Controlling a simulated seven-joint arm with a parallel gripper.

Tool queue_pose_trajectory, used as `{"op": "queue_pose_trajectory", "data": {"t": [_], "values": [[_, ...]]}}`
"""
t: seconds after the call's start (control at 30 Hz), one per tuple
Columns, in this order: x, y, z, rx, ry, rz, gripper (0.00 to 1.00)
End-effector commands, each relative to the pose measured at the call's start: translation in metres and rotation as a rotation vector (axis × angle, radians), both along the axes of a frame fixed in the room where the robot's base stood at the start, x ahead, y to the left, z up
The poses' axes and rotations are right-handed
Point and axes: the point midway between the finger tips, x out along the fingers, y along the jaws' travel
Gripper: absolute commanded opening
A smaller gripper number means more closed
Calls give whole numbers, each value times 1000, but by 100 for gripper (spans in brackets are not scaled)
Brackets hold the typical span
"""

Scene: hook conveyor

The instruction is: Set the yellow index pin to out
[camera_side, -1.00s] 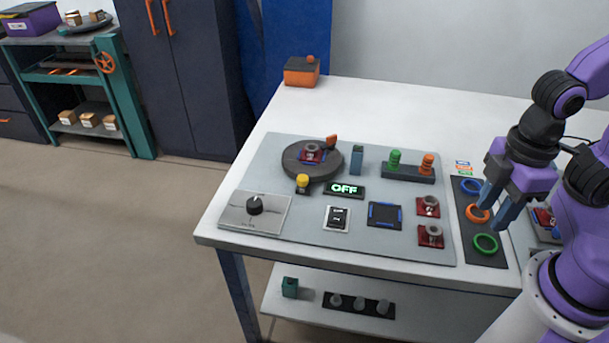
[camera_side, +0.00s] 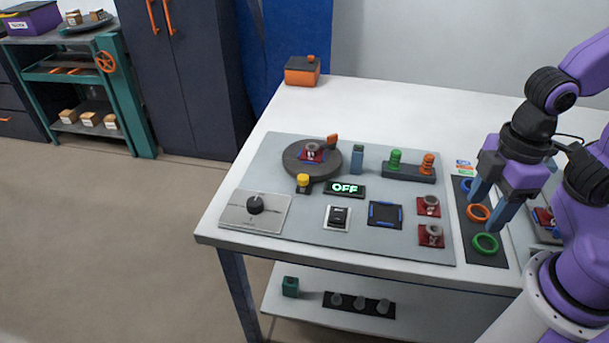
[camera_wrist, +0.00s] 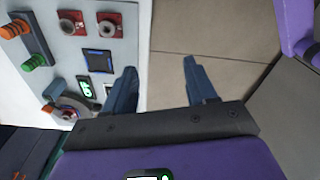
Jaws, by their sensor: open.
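The yellow index pin (camera_side: 303,181) is a small yellow knob on a dark base at the front edge of the dark round turntable (camera_side: 296,168) in the side view. Whether it is in or out I cannot tell. My gripper (camera_side: 482,209) is open and empty, above the strip of coloured rings at the right, well away from the pin. Its two blue fingers also show spread apart in the wrist view (camera_wrist: 162,82). The pin is not clearly visible in the wrist view.
Green and orange pegs (camera_side: 411,168) stand between the turntable and my gripper.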

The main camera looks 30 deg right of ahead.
Motion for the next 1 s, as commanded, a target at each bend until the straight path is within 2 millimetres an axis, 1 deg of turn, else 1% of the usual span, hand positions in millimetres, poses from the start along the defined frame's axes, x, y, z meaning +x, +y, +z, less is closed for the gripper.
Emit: {"op": "queue_pose_trajectory", "data": {"t": [0.07, 0.17, 0.2, 0.27, 0.3, 0.37, 0.4, 0.47, 0.5, 0.57, 0.6, 0.7, 0.8, 0.9, 1.0], "values": [[18, 13, 2, 18, -8, -36, 56], [50, 32, 4, 52, -25, -100, 56], [64, 40, 4, 66, -34, -127, 56], [87, 50, 5, 88, -48, -168, 56], [103, 57, 5, 103, -59, -194, 56], [127, 64, 5, 123, -76, -234, 56], [144, 69, 4, 135, -88, -261, 56], [169, 74, 4, 155, -107, -302, 56], [186, 77, 3, 167, -120, -328, 56], [211, 79, 1, 184, -141, -368, 56], [228, 80, 0, 195, -155, -395, 56], [266, 79, -4, 217, -188, -454, 56], [296, 75, -7, 235, -217, -499, 56], [315, 71, -9, 244, -236, -529, 56], [324, 69, -11, 250, -247, -543, 56]]}}
